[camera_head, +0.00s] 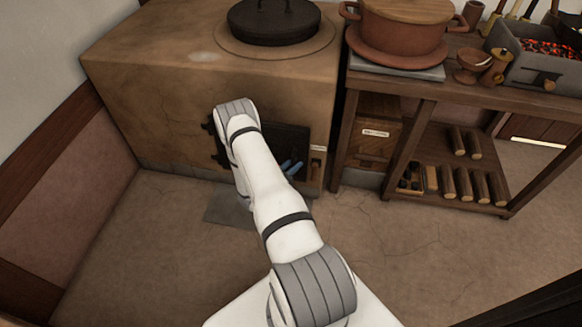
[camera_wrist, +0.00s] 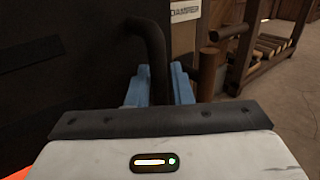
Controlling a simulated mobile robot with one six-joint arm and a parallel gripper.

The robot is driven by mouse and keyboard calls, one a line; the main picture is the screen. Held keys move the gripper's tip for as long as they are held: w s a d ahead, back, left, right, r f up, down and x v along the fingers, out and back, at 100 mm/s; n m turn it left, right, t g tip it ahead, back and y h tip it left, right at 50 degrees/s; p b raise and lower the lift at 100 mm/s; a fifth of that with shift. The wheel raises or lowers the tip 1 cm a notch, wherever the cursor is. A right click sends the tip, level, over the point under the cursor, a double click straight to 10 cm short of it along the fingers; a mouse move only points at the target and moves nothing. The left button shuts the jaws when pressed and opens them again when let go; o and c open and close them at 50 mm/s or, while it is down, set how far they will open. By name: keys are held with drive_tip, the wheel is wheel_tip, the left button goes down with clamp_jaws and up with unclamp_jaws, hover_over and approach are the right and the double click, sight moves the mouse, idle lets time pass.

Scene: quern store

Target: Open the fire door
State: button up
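The fire door (camera_head: 293,143) is a dark panel in the front of the clay stove (camera_head: 150,105), with hinges on its left. In the wrist view the dark door (camera_wrist: 60,80) fills the left side and looks closed or nearly so. Its bent black handle (camera_wrist: 153,40) runs down between the blue fingers of my gripper (camera_wrist: 160,88). The fingers sit close on both sides of the handle and look shut on it. The head view shows the blue fingers (camera_head: 291,167) at the door's right part; my arm hides its left part.
A damper label (camera_wrist: 185,10) is right of the door. A wooden bench (camera_head: 440,92) with logs (camera_head: 465,183) below stands right of the stove. A grey floor plate (camera_head: 228,209) lies before the stove. A wall (camera_head: 75,190) bounds the left; floor (camera_head: 385,250) is clear at right.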

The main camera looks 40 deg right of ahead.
drive_tip(key=shift+c, duration=0.4)
clamp_jaws()
